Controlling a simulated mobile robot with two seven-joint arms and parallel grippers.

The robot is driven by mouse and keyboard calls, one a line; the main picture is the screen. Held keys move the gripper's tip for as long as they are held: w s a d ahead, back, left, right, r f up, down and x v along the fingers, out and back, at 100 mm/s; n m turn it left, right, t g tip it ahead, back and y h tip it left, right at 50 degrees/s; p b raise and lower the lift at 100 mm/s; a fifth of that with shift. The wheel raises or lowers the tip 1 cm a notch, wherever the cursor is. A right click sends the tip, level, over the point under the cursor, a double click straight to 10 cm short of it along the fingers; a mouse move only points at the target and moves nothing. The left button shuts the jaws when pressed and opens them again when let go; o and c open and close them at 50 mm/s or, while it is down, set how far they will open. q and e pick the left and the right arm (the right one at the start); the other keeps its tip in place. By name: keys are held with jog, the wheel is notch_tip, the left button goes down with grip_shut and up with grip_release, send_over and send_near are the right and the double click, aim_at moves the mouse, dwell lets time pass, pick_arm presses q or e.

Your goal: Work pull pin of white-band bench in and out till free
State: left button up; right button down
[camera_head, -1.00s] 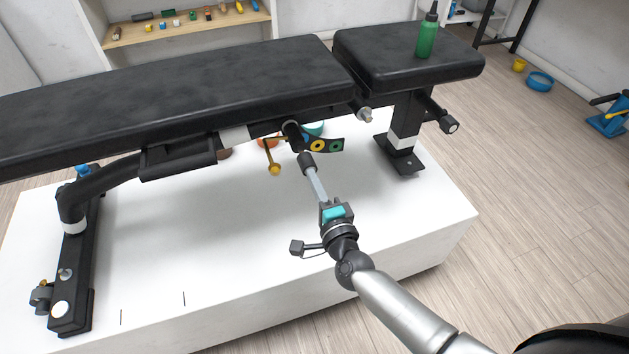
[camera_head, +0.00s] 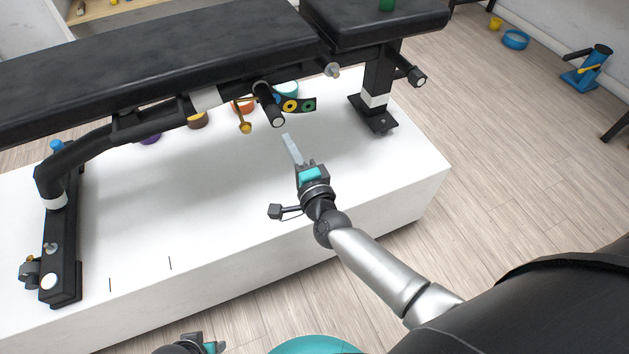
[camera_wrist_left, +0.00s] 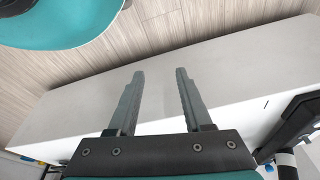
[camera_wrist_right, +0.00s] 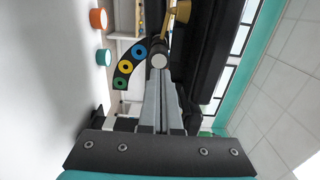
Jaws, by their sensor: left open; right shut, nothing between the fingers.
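The black bench (camera_head: 150,65) with white bands stands on a white platform. Its pull pin (camera_head: 272,108), a black cylinder with a pale end face, points down and toward me from under the seat, beside a plate with coloured rings (camera_head: 298,105). The pin's round end also shows in the right wrist view (camera_wrist_right: 159,61), just beyond the fingertips. My right gripper (camera_head: 287,138) is shut and empty, its tips just short of the pin's end. My left gripper (camera_wrist_left: 160,75) is open and empty over the platform's edge; only a bit of it shows low in the head view.
A gold-knobbed lever (camera_head: 245,126) hangs left of the pin. A silver knob (camera_head: 332,70) sits to its right, near the bench's rear post (camera_head: 378,75). Several coloured round items lie behind under the bench. The white platform (camera_head: 200,215) is clear in front.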

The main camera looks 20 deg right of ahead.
pick_arm(q)
jog(key=f, duration=0.1)
jog(key=s+a+f+p, duration=0.1)
jog(key=f, duration=0.2)
jog(key=shift+s+a+f+p, duration=0.2)
jog(key=shift+s+a+p, duration=0.05)
jog(key=shift+p, duration=0.15)
pick_arm(e)
jog(key=s, duration=0.9)
jog(key=shift+d+f, duration=0.15)
